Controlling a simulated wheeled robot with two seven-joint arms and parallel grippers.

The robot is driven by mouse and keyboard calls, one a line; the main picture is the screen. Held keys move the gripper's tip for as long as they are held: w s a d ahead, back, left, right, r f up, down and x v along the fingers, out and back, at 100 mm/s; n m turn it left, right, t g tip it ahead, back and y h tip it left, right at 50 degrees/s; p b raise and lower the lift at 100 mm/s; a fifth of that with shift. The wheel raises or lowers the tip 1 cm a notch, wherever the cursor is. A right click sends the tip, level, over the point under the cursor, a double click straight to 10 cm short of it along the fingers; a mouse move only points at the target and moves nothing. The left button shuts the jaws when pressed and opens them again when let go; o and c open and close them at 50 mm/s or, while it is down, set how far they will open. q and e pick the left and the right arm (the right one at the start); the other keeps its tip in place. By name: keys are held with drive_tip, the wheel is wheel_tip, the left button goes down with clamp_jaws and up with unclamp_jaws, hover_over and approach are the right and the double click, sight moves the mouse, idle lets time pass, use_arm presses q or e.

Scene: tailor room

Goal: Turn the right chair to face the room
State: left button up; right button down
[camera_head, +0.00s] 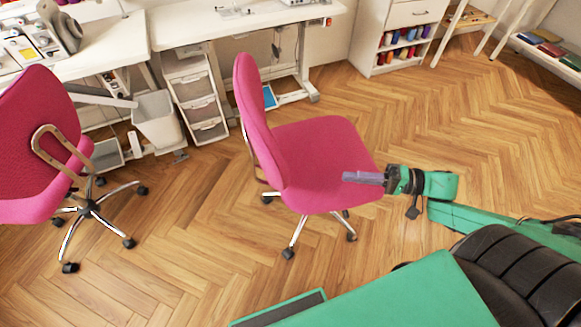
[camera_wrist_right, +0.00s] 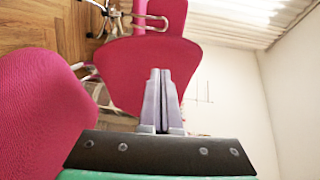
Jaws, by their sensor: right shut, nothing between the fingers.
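The right chair (camera_head: 315,155) is pink, on a chrome wheeled base. Its backrest is on the left and its seat extends right, so it faces right in the head view. My right gripper (camera_head: 350,177) is shut and empty, pointing left at the seat's right edge. I cannot tell if it touches the chair. In the right wrist view the shut fingers (camera_wrist_right: 159,75) point at a pink backrest (camera_wrist_right: 125,70), with a pink seat (camera_wrist_right: 40,115) close on the left. My left gripper is out of view.
A second pink chair (camera_head: 40,130) stands at the left, apart from the right chair. White tables (camera_head: 240,28), a drawer unit (camera_head: 197,100) and a bin (camera_head: 157,118) are behind. Bare wood floor (camera_head: 440,110) lies to the right.

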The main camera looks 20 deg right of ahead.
drive_tip(key=b, duration=0.1)
approach(286, 172)
drive_tip(key=x, duration=0.7)
drive_tip(key=shift+w+d+f, duration=0.15)
drive_tip(key=shift+d+f, duration=0.05)
drive_tip(key=shift+f, duration=0.2)
